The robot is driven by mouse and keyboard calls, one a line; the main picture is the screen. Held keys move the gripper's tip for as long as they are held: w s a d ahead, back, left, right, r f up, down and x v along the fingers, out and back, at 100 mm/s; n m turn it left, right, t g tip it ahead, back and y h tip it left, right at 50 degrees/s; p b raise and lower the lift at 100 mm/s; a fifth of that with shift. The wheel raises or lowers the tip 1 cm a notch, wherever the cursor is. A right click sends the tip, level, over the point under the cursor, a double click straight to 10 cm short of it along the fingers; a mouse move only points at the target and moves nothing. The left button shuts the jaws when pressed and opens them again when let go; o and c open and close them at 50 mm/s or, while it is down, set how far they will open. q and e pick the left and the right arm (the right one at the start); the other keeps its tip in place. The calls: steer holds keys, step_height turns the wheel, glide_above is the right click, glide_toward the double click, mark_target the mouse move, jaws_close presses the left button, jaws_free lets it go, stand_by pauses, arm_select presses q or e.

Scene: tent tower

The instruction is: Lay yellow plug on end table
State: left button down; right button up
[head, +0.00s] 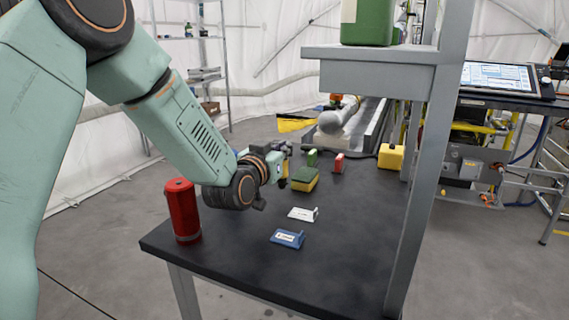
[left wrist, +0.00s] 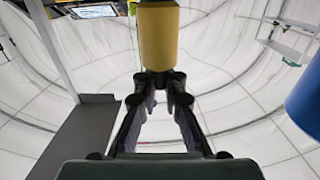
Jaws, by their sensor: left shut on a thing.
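The yellow plug (left wrist: 158,38) is a yellow cylinder at the top middle of the left wrist view. My left gripper (left wrist: 160,80) is shut on its near end. In the head view my left gripper (head: 281,160) is over the far left part of a dark-topped table (head: 250,270); only a sliver of yellow shows at its fingers. This table is the likely end table; no other is clearly marked as such. My right gripper is not in view.
On the table are a red cylinder (head: 183,211), a blue tag (head: 287,239), a white tag (head: 303,214), a yellow-green sponge (head: 305,179), small green (head: 312,157) and red (head: 338,163) blocks and a yellow box (head: 390,156). A grey shelf post (head: 430,170) rises at right. The front is mostly clear.

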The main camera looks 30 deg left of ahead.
arm_select(q)
steer(key=f, duration=0.2)
steer(key=shift+s+a+f+b, duration=0.25)
steer(key=shift+s+f+b, duration=0.05)
steer(key=shift+b, duration=0.05)
steer(key=shift+w+f, duration=0.15)
steer(key=shift+f, duration=0.05)
steer(key=shift+w+d, duration=0.1)
steer(key=shift+w, duration=0.05)
steer(key=c, duration=1.9)
jaws_free()
steer(key=shift+d, duration=0.1)
steer(key=o, duration=0.4)
steer(key=shift+r, duration=0.1)
steer(key=shift+o, duration=0.4)
steer(key=s+p, duration=0.2)
steer(key=s, duration=1)
steer(key=shift+d+r, duration=0.15)
steer(key=shift+d, duration=0.1)
